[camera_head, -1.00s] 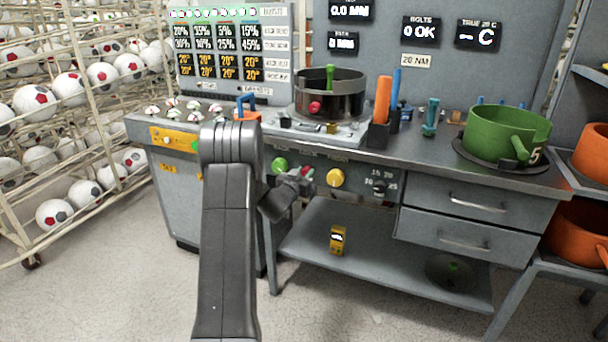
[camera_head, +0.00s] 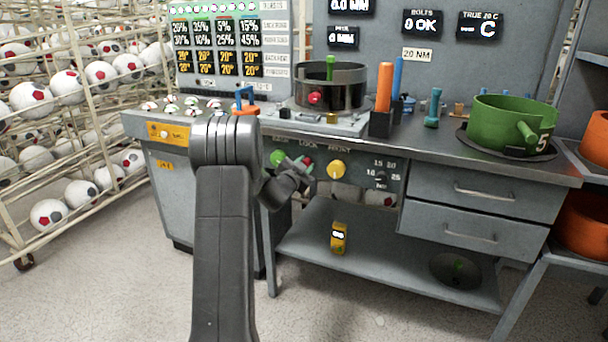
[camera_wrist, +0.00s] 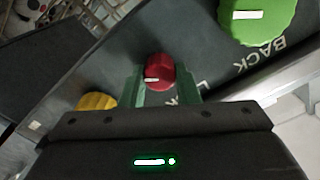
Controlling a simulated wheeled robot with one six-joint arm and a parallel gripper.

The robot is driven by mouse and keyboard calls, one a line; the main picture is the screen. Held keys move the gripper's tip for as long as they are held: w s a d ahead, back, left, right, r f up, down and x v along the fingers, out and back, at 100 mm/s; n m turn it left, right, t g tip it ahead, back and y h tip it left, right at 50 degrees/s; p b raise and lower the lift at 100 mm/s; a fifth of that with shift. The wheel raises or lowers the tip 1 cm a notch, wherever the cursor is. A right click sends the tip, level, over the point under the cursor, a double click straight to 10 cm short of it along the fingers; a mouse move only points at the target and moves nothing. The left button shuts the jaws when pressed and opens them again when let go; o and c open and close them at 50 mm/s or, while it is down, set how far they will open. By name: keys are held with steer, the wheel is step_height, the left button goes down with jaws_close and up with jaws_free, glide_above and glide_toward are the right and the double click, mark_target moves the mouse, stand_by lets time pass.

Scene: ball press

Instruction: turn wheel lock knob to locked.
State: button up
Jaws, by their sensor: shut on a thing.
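The lock knob (camera_wrist: 159,72) is red with a white pointer mark, which lies toward the left of its face in the wrist view. My gripper (camera_wrist: 164,84) has its green fingers on both sides of this knob and is shut on it. In the head view my gripper (camera_head: 304,172) is at the front panel, and only a bit of the red knob (camera_head: 308,161) shows there. The lettering by the knob is mostly hidden by my gripper in the wrist view.
A green knob (camera_wrist: 257,18) marked BACK and a yellow knob (camera_wrist: 97,101) sit on either side of the red one. A black selector (camera_head: 381,177) is further right on the panel. Below, an open shelf (camera_head: 390,262) holds a yellow device (camera_head: 339,238).

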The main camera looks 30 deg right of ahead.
steer(key=m+b, duration=0.8)
steer(key=m, duration=0.3)
steer(key=shift+f+b, duration=0.2)
steer(key=shift+b, duration=0.15)
steer(key=shift+m, duration=0.5)
steer(key=o, duration=1)
steer(key=shift+d, duration=0.1)
steer(key=shift+c, duration=0.2)
steer(key=shift+r, duration=0.1)
steer(key=p+v, duration=0.1)
steer(key=v, duration=1.3)
